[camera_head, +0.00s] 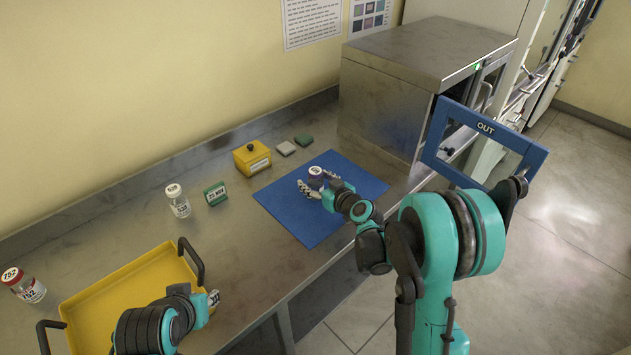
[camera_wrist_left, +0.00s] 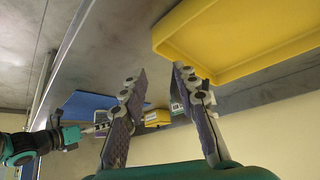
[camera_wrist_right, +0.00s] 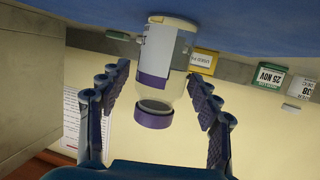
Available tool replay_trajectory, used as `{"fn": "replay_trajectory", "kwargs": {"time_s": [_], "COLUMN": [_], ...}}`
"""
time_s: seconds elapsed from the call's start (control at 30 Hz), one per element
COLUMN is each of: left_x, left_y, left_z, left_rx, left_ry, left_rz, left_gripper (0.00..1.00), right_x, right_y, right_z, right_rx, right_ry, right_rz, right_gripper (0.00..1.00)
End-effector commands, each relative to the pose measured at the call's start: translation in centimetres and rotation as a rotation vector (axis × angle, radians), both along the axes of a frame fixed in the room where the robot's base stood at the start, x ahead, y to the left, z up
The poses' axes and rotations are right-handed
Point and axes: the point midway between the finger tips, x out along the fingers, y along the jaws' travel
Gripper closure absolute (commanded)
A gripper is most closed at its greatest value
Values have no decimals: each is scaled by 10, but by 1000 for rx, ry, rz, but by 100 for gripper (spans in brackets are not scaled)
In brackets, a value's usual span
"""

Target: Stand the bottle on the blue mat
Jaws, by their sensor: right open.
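The bottle with the purple cap (camera_head: 316,173) stands upright on the blue mat (camera_head: 285,203). In the right wrist view, which is upside down, the bottle (camera_wrist_right: 163,62) rests with its base on the mat (camera_wrist_right: 255,30). My right gripper (camera_head: 318,181) is open around the bottle, with one finger on each side and visible gaps. My left gripper (camera_wrist_left: 160,78) is open with nothing between its fingers. In the head view it is by the right side of the yellow tray, partly hidden by its own wrist.
The yellow tray (camera_head: 75,305) has dark handles. A red-capped bottle (camera_head: 30,290) and a white-capped bottle (camera_head: 178,203) stand on the bench. A green date block (camera_head: 215,194) and yellow box (camera_head: 252,159) are behind the mat. A blue OUT frame (camera_head: 485,127) is beside the steel incubator (camera_head: 385,95).

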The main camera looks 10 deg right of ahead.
Motion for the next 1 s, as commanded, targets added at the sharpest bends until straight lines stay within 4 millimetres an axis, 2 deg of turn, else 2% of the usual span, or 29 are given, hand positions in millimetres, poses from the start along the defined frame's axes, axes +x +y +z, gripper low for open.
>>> {"fn": "replay_trajectory", "kwargs": {"time_s": [0.17,0.5,0.67,0.87,1.0], "left_x": [0,0,0,0,0], "left_y": [0,0,0,0,0], "left_z": [10,28,31,32,32], "left_rx": [0,0,0,0,0], "left_ry": [0,0,0,0,0], "left_rz": [0,0,0,0,0], "left_gripper": [70,70,70,70,70], "right_x": [-19,-84,-101,-117,-146], "right_y": [-9,-35,-42,-36,-23], "right_z": [10,32,37,45,58], "right_rx": [-1,0,1,-1,-8], "right_ry": [1,0,0,50,168], "right_rz": [-2,-3,-1,8,7], "right_gripper": [37,37,37,37,37]}}
